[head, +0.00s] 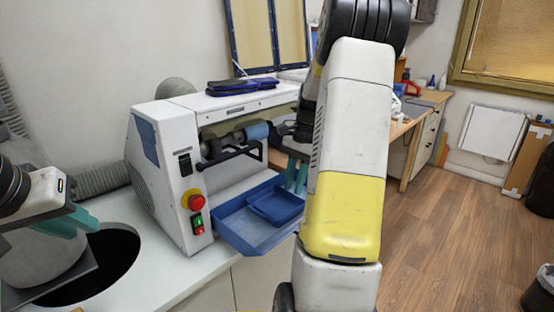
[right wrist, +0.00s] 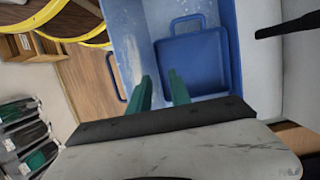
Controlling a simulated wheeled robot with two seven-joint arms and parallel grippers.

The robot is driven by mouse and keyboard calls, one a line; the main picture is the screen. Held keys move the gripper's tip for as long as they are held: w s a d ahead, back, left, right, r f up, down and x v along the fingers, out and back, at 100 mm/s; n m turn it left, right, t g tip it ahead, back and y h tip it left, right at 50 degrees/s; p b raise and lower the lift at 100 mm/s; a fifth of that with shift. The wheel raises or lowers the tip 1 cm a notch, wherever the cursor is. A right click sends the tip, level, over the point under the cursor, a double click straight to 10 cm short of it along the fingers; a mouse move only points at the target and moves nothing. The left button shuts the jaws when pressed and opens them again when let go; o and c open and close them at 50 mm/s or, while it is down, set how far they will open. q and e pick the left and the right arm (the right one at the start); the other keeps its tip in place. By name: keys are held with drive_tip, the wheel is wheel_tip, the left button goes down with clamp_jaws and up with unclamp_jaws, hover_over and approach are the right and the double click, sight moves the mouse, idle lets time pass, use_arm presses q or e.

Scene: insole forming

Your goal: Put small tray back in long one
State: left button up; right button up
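The long tray (head: 235,228) is blue and sits at the front of the white machine. The small tray (head: 276,204), a darker blue, lies inside the long tray toward its right end. In the right wrist view the small tray (right wrist: 196,62) lies flat within the walls of the long tray (right wrist: 130,35), its handle away from my fingers. My right gripper (head: 296,176) is over the right end of the trays. Its teal fingers (right wrist: 163,90) are apart with nothing between them. My left gripper (head: 66,222) is at the far left, away from the trays; its finger gap is unclear.
The white machine (head: 165,175) with its roller (head: 256,131) and red button (head: 196,202) stands behind the long tray. A dark round opening (head: 110,255) is in the white counter (head: 165,275) at left. Wooden floor (head: 440,225) is open at right.

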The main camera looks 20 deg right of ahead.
drive_tip(key=v, duration=1)
drive_tip(key=s+a+r+n+t+h, duration=0.1)
drive_tip(key=s+a+r+n+t, duration=0.45)
drive_tip(key=a, duration=0.65)
drive_tip(key=s+a+f+n+t, duration=0.1)
drive_tip(key=s+a+n+t, duration=0.1)
drive_tip(key=s+a+n, duration=0.6)
drive_tip(key=s+a, duration=0.1)
drive_tip(key=s, duration=0.3)
drive_tip(key=shift+s+a+f+n, duration=0.2)
drive_tip(key=shift+f+n, duration=0.1)
drive_tip(key=shift+n, duration=0.05)
